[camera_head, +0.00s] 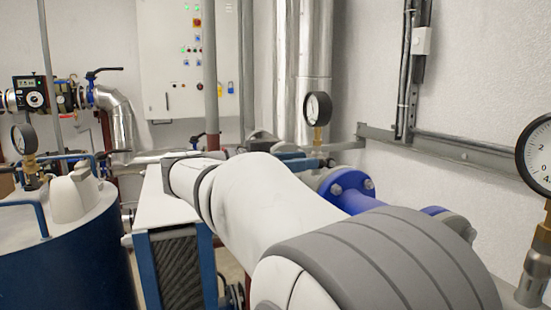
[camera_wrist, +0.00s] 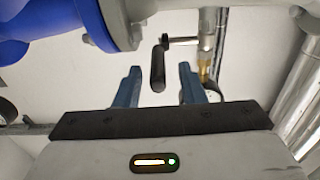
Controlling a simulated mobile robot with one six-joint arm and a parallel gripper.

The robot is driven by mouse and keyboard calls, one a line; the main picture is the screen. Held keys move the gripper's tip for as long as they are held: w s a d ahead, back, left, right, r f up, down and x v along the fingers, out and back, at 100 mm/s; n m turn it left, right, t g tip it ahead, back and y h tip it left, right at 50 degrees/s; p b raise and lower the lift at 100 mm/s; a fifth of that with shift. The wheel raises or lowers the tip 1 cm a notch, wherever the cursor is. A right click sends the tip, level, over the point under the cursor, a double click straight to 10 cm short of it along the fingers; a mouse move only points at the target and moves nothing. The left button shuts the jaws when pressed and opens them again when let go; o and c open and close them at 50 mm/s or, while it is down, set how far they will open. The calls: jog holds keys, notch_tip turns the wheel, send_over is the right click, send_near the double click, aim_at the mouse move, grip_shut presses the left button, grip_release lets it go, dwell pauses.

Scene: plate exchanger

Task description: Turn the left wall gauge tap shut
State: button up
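The left wall gauge (camera_head: 318,108) has a round dial on a brass stem, beyond my arm in the head view. In the wrist view its tap handle (camera_wrist: 158,66) is a dark, rounded lever on a short metal spindle from a grey pipe fitting (camera_wrist: 208,28). My gripper (camera_wrist: 158,84) is open, its two blue fingers on either side of the handle's free end with a gap on each side. I cannot tell from this view how deep the handle sits between them. The gauge dial (camera_wrist: 214,91) is partly hidden behind the right finger. In the head view, my arm hides most of the tap.
A blue flange (camera_head: 347,187) is close to the gripper in the head view; blue pipework (camera_wrist: 50,22) also fills the wrist view's upper left. A second gauge (camera_head: 537,155) stands at the right edge. A blue tank (camera_head: 70,255) and a control cabinet (camera_head: 185,65) are left.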

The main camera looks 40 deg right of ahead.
grip_shut()
dwell(0.4)
